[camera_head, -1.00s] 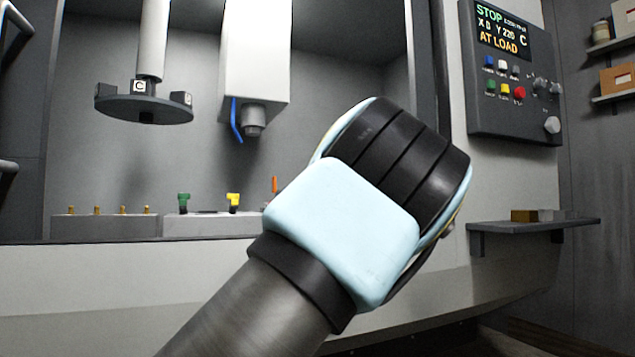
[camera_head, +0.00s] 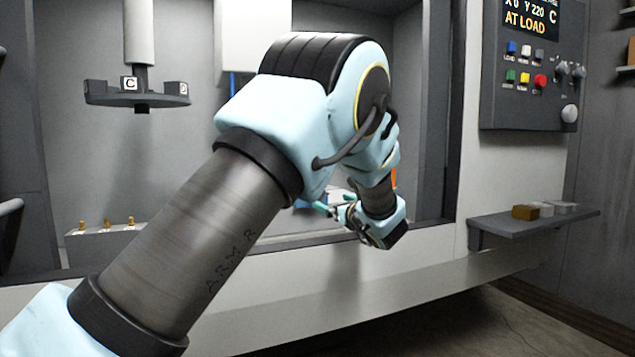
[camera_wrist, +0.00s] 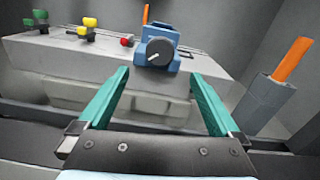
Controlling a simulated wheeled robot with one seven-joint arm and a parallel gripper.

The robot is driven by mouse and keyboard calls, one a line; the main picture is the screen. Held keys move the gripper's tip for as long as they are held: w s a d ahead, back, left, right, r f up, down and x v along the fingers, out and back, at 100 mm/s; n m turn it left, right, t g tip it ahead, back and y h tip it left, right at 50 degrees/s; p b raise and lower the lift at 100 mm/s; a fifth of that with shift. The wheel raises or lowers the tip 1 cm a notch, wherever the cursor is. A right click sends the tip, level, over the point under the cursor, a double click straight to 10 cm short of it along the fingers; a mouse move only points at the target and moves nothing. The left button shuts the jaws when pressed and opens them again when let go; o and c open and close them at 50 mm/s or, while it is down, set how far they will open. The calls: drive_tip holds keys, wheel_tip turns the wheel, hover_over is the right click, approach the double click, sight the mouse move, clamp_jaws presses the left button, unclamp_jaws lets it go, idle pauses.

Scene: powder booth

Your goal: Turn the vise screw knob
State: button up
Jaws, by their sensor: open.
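The vise (camera_wrist: 157,36) is a small blue block on the grey machine table, near the top middle of the wrist view. Its screw knob (camera_wrist: 159,51) is a dark round disc with a pale line mark, facing me. My gripper (camera_wrist: 160,74) has two teal fingers, spread apart and empty, pointing toward the vise. The knob lies beyond the fingertips, roughly centred between them in the picture, with no contact visible. In the head view my gripper (camera_head: 334,203) is at the machine opening, and my arm hides most of the vise.
A control panel (camera_head: 527,100) and shelf (camera_head: 535,222) are at the right.

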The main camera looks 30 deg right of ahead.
drive_tip(key=w+d+p, duration=0.1)
drive_tip(key=w+p, duration=0.1)
drive_tip(key=w, duration=0.8)
drive_tip(key=shift+w+d, duration=0.15)
drive_tip(key=shift+w, duration=0.2)
drive_tip(key=shift+f, duration=0.1)
drive_tip(key=c, duration=1.4)
